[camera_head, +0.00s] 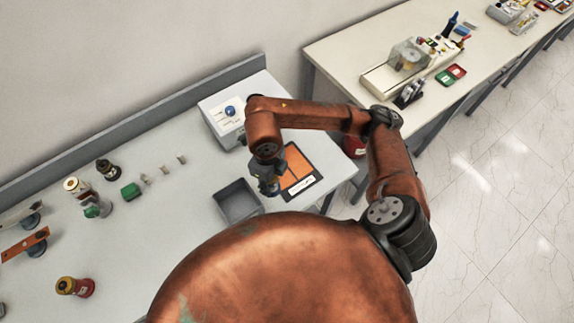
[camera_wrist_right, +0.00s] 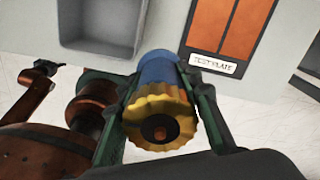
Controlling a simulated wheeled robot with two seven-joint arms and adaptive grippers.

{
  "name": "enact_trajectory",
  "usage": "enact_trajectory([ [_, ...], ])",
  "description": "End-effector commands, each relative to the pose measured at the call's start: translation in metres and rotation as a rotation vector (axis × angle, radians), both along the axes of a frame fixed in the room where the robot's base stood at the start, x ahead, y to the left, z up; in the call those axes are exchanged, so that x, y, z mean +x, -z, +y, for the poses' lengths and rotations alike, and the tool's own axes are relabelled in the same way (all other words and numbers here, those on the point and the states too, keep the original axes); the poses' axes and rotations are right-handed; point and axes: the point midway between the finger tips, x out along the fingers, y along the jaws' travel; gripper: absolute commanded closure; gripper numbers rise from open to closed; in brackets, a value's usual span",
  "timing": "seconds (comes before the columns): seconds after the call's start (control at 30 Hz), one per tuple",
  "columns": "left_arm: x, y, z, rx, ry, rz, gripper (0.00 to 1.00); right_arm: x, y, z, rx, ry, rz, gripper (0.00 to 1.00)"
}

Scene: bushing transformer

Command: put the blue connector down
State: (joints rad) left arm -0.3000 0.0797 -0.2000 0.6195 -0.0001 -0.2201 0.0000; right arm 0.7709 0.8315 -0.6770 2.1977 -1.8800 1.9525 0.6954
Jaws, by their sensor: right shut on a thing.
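My right gripper (camera_head: 268,187) is shut on the blue connector (camera_wrist_right: 158,68), which has a blue body and a scalloped yellow ring with a dark centre. In the right wrist view the two green-grey fingers (camera_wrist_right: 160,105) grip its sides. In the head view the gripper is between a grey open tray (camera_head: 238,220) and an orange test plate (camera_head: 299,160), and the connector is mostly hidden by it. The connector appears held above the table; the exact gap cannot be told. My left gripper is not in view.
A white box with a blue knob (camera_head: 230,111) stands behind the gripper. Several small parts, a green block (camera_head: 131,191) and a red-yellow connector (camera_head: 75,287) are at the left. The middle of the table (camera_head: 175,230) is clear. A second bench (camera_head: 345,45) stands behind right.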

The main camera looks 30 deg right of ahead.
Motion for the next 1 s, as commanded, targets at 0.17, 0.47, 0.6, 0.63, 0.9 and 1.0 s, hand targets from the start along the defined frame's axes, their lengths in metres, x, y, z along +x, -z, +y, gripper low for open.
enact_trajectory([
  [0.17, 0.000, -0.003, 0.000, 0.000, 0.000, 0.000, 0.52, 0.001, 0.000, -0.004, 0.000, 0.092, -0.001, 1.00],
  [0.47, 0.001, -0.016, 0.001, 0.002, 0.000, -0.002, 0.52, 0.031, 0.026, -0.058, -0.003, 0.102, 0.002, 1.00],
  [0.6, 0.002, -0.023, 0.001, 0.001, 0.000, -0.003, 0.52, 0.046, 0.044, -0.084, -0.001, 0.100, 0.003, 1.00],
  [0.63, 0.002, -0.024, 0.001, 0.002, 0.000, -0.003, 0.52, 0.048, 0.051, -0.088, 0.001, 0.099, 0.004, 1.00],
  [0.9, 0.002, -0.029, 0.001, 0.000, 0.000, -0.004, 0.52, 0.064, 0.085, -0.111, 0.002, 0.094, -0.001, 1.00],
  [1.0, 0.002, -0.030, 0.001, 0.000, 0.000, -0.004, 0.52, 0.066, 0.089, -0.113, 0.002, 0.093, -0.002, 1.00],
])
